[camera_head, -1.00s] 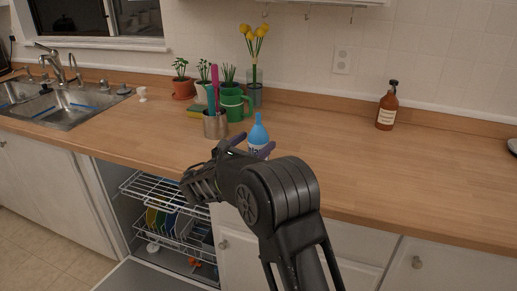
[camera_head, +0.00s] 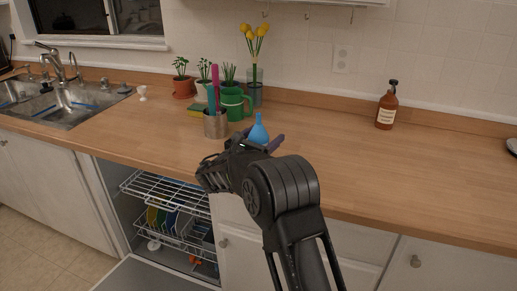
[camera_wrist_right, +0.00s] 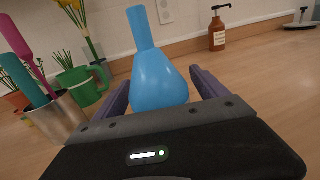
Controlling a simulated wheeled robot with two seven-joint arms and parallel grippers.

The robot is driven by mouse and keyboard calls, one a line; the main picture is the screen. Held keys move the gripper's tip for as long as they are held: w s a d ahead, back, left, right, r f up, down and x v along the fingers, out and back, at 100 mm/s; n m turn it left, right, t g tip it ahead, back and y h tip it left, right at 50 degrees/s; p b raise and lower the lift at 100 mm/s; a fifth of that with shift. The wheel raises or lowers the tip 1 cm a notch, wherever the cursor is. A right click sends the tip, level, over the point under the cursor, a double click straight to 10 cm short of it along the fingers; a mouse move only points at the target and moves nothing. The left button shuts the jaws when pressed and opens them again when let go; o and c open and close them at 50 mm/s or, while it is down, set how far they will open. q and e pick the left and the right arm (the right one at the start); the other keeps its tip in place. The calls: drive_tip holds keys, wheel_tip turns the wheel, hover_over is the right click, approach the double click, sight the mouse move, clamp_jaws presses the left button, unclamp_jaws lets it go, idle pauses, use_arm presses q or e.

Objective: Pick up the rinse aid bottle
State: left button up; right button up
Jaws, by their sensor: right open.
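The rinse aid bottle, blue with a narrow neck (camera_head: 258,130), stands upright on the wooden counter (camera_head: 330,160). In the head view its lower part is hidden behind my right gripper (camera_head: 258,143). In the right wrist view the bottle (camera_wrist_right: 157,75) stands between the two purple fingers of the open gripper (camera_wrist_right: 160,95), with its base hidden by the gripper body. Whether the fingers touch it I cannot tell. My left gripper is not in view.
A metal cup with utensils (camera_head: 215,125) and a green mug (camera_head: 236,104) stand left of the bottle. Potted plants and a vase are behind. A brown pump bottle (camera_head: 386,108) stands at the right. An open dishwasher with racks (camera_head: 170,215) is below. The counter to the right is mostly clear.

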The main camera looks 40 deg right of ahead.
drive_tip(key=c, duration=1.7)
drive_tip(key=shift+r, duration=0.1)
wheel_tip(320, 180, up, 10)
idle(0.6)
